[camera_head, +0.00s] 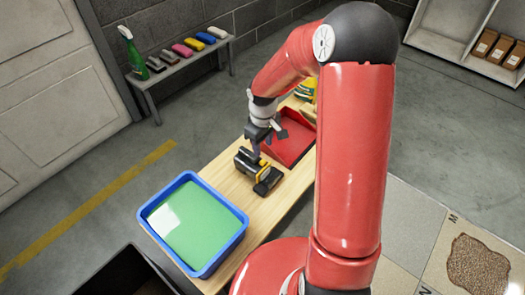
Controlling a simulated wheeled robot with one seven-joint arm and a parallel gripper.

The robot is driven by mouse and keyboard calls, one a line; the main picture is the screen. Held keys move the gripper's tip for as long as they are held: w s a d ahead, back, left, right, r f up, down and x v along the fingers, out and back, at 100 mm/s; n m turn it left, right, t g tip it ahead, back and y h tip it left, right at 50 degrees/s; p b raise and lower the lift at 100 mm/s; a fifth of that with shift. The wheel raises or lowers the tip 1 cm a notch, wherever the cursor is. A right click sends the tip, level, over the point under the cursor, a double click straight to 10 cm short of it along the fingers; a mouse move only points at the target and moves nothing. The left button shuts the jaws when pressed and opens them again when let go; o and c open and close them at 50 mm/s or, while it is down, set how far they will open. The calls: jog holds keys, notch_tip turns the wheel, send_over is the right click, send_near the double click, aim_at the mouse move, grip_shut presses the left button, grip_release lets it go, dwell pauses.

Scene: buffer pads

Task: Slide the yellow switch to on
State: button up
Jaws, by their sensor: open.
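A small black and grey device (243,164) with orange-yellow parts (266,172) stands on the wooden table (262,215). It may be the one with the yellow switch, but the switch and its setting are too small to make out. My gripper (256,152) is open, pointing down just above or at the device's upper side. I cannot tell whether its fingers touch the device. The red arm comes in from the right and hides part of the table.
A blue tub (243,213) of green liquid sits at the table's near end. A red tray (289,150) lies behind the device. A bench (190,62) with several coloured blocks and a green spray bottle (130,48) stands at the back left. Open floor lies left.

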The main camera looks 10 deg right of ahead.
aim_at(263, 162)
notch_tip(263, 162, down, 7)
jog(key=shift+f, duration=0.2)
dwell(0.3)
grip_shut()
